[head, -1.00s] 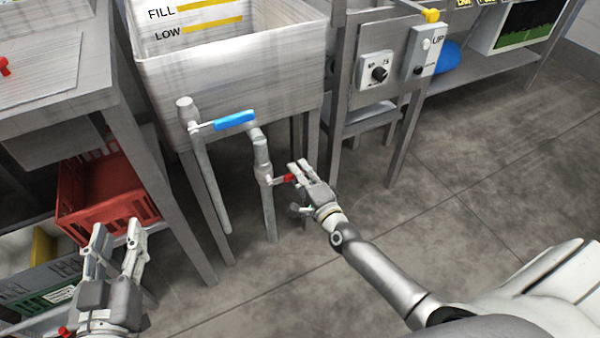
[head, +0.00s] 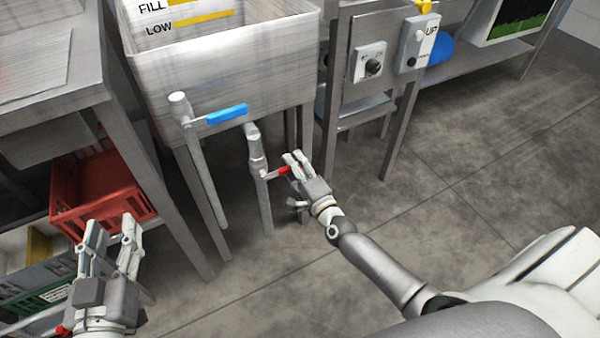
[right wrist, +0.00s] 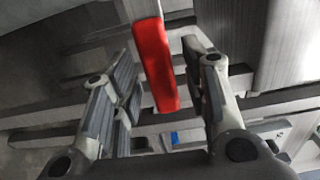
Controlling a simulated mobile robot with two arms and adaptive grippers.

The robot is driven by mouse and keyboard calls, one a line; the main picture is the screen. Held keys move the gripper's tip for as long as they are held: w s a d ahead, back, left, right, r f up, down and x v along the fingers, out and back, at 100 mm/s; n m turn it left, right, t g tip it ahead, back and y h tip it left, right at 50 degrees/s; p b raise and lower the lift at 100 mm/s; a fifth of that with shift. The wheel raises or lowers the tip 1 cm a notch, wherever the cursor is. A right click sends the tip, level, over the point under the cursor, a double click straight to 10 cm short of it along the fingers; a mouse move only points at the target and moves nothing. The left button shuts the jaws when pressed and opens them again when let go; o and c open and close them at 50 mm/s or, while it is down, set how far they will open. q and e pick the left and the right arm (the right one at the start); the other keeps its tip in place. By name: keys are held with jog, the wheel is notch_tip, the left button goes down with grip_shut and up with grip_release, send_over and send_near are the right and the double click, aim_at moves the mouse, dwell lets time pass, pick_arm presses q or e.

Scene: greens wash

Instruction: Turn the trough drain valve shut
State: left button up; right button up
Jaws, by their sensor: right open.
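The drain valve's red handle (head: 284,171) sticks out to the right from the grey drain pipe (head: 256,150) under the white trough (head: 225,75). My right gripper (head: 295,160) is at this handle, partly covering its outer end. In the right wrist view the red handle (right wrist: 154,65) lies between the two open fingers, with a visible gap on each side. My left gripper (head: 112,230) is open and empty at the lower left, away from the valve.
A blue lever (head: 227,115) sits on a second pipe left of the drain. A control box (head: 370,66) stands to the right. A red crate (head: 100,187) is on the lower shelf at left. The floor (head: 440,210) right of my right arm is clear.

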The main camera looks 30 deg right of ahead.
jog(key=s, duration=1.2)
jog(key=shift+d, duration=0.2)
